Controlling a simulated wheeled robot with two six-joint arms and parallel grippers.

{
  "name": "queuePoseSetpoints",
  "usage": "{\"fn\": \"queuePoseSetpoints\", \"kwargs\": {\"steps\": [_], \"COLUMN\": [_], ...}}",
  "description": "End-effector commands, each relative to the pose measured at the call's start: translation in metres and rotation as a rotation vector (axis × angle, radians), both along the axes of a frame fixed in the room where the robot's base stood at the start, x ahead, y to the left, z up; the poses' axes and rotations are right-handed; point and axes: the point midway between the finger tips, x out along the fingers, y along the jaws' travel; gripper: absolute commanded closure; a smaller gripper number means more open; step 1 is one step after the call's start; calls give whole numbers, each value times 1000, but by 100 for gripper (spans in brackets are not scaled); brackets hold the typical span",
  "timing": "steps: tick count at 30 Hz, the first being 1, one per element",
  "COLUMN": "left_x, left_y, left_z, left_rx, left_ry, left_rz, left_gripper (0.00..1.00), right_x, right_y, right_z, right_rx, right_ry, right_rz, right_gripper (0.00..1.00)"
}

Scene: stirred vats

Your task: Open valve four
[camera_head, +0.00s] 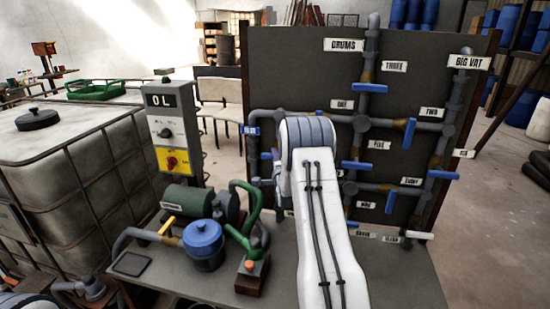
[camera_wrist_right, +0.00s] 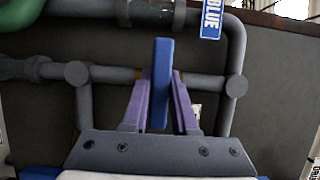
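The pipe panel (camera_head: 265,75) stands at the right of the head view, with several blue valve levers. In the right wrist view a blue lever (camera_wrist_right: 161,75) stands between the purple fingers of my right gripper (camera_wrist_right: 162,82). The lever nearly fills the gap; whether both fingers press on it is unclear. My left gripper is not in view.
A pump (camera_head: 186,202) with a blue-lidded pot (camera_head: 203,238) and green pipe (camera_head: 245,232) stands left of my arm. Behind it is a control box (camera_head: 170,120). A caged tank (camera_head: 70,165) fills the left. A BLUE label (camera_wrist_right: 211,18) hangs by the upper pipe.

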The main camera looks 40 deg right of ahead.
Motion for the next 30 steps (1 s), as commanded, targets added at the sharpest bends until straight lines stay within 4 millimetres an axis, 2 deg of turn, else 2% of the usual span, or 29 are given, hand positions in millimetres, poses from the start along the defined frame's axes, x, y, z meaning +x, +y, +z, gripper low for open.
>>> {"fn": "queuePoseSetpoints", "kwargs": {"steps": [2,14,30], "left_x": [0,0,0], "left_y": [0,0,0], "left_z": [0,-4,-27], "left_rx": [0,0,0], "left_ry": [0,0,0], "left_rz": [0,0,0], "left_gripper": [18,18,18], "right_x": [0,0,0], "right_y": [0,0,0], "right_z": [0,-1,-1], "right_rx": [0,-32,-310], "right_ry": [0,39,363], "right_rz": [0,0,0], "right_gripper": [100,100,100]}}
